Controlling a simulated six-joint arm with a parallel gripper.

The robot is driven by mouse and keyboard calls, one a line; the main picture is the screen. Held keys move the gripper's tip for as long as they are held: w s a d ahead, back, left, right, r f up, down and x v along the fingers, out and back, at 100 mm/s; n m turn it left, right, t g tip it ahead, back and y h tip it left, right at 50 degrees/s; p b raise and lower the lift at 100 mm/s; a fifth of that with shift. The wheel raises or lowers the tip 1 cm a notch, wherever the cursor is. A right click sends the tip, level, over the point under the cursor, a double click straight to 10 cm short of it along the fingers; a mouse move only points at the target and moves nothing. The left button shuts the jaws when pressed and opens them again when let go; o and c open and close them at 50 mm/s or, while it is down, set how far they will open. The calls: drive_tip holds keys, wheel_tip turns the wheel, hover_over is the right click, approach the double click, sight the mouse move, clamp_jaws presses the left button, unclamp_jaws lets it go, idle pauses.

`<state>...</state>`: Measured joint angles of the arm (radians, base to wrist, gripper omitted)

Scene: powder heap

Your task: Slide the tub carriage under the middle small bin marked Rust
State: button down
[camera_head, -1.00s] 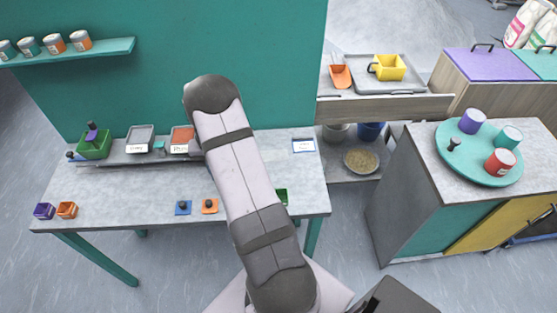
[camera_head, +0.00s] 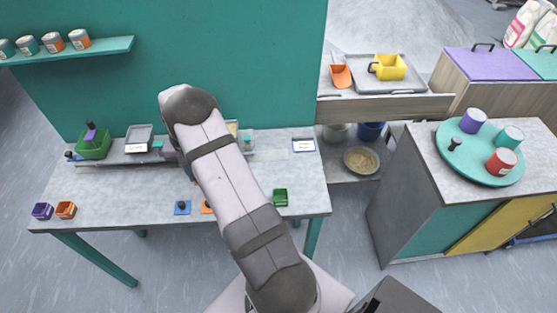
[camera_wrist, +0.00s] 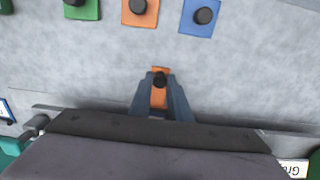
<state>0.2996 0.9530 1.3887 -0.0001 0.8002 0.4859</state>
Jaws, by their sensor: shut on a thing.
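My gripper (camera_wrist: 160,95) is shut on a narrow orange piece with a black knob (camera_wrist: 160,79). A bit of orange also shows beside my arm in the head view (camera_head: 195,182), just in front of the rail (camera_head: 125,162). I cannot tell whether this piece belongs to the tub carriage; the carriage itself is not clearly visible. The left small bin (camera_head: 138,137) stands behind the rail with a white label. The middle bin is hidden behind my arm. A right bin (camera_head: 232,128) is mostly covered.
Green (camera_wrist: 82,10), orange (camera_wrist: 140,12) and blue (camera_wrist: 200,17) knobbed pieces lie on the table. The table's left front is mostly clear.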

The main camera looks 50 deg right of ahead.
drive_tip(key=shift+w+a+b, duration=0.35)
drive_tip(key=shift+w+a, duration=1.15)
drive_tip(key=shift+w, duration=0.05)
drive_tip(key=c, duration=1.8)
unclamp_jaws()
drive_tip(key=shift+o, duration=0.2)
drive_tip(key=shift+r, duration=0.15)
wheel_tip(320, 180, up, 7)
drive_tip(key=p, duration=0.5)
drive_tip(key=shift+r, duration=0.15)
